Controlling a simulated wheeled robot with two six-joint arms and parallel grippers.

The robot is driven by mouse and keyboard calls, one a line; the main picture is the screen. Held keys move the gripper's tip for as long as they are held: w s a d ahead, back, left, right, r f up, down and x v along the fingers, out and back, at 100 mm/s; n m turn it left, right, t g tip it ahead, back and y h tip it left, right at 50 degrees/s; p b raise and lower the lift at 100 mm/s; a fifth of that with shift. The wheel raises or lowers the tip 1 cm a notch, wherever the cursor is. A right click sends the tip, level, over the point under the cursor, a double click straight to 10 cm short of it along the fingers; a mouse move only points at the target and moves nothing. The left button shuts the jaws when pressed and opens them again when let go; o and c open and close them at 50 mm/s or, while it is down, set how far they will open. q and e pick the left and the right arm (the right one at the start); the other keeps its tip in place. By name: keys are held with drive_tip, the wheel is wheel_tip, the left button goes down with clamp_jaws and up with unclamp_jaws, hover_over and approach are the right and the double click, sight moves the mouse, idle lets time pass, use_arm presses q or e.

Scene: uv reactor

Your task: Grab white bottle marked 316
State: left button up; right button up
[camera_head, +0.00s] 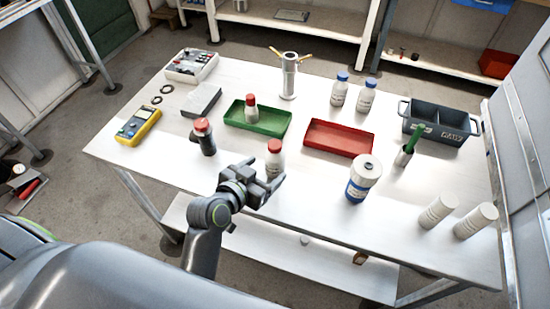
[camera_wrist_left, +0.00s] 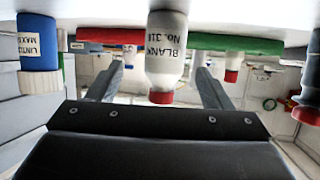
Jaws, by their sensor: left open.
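A white bottle with a red cap (camera_head: 274,157) stands upright near the table's front edge. In the left wrist view, which is upside down, the white bottle (camera_wrist_left: 165,50) shows a label reading "BLANK" and a number that looks like 31 and a blurred last digit. My left gripper (camera_head: 265,172) is open, just in front of the bottle. In the wrist view the bottle appears between the two fingers of the left gripper (camera_wrist_left: 160,85), with a gap on both sides. The bottle's lower part is partly hidden by the gripper in the head view. My right gripper is not in view.
A dark red-capped bottle (camera_head: 204,137) stands left of the white one. A green tray (camera_head: 276,131) holding another red-capped bottle (camera_head: 251,107) and a red tray (camera_head: 338,139) lie behind. A white-and-blue container (camera_head: 362,180) stands to the right. Table (camera_head: 310,215) is clear before it.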

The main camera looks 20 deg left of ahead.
sight(271, 164)
use_arm(q)
drive_tip(key=x, duration=0.3)
drive_tip(key=shift+w+f, duration=0.1)
drive_tip(key=shift+w, duration=0.05)
drive_tip(key=shift+w+d+p, duration=0.1)
drive_tip(key=shift+w+p, duration=0.35)
drive_tip(key=shift+w, duration=0.05)
drive_tip(key=x, duration=0.3)
drive_tip(key=shift+w+a+p, duration=0.1)
drive_tip(key=shift+a+p, duration=0.15)
drive_tip(key=shift+p, duration=0.15)
drive_tip(key=shift+w+d+f, duration=0.15)
drive_tip(key=shift+w+f, duration=0.15)
drive_tip(key=shift+w, duration=0.2)
drive_tip(key=c, duration=1.2)
